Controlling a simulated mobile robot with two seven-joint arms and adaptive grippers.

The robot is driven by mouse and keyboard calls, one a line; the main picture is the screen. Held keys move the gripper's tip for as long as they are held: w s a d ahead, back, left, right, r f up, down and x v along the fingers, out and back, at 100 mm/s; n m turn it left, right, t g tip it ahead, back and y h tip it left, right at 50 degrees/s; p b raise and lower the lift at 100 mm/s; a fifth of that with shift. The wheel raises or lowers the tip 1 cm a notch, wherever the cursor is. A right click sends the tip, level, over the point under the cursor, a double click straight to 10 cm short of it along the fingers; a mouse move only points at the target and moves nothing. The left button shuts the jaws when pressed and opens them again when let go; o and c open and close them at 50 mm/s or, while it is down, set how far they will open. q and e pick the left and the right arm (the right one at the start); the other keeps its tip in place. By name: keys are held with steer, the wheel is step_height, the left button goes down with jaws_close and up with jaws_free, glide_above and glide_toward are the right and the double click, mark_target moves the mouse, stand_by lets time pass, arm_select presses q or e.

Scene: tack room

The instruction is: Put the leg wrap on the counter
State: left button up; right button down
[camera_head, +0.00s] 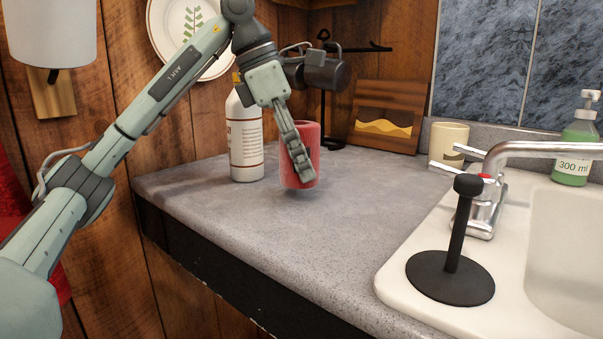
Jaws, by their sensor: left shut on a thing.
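The leg wrap (309,142) is a red roll, upright, at the back left part of the grey counter (270,225). My left gripper (298,165) is shut on it from above, with one finger down its near side. The other finger is hidden behind or inside the roll. The roll's lower end is at or just above the counter top; I cannot tell whether it touches. My right gripper is not in view.
A white bottle (245,145) stands close left of the roll. A black metal stand (323,105) and a wooden picture block (385,117) are behind it. A cream mug (449,142), chrome faucet (488,195), green soap bottle (575,150) and black upright holder (450,278) are right, around the sink. The front counter is clear.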

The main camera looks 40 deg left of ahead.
arm_select(q)
steer(key=shift+f, duration=1.05)
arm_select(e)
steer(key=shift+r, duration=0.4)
arm_select(q)
steer(key=shift+f, duration=0.2)
steer(key=o, duration=1.2)
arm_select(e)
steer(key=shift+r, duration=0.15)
arm_select(q)
steer(key=shift+r, duration=0.1)
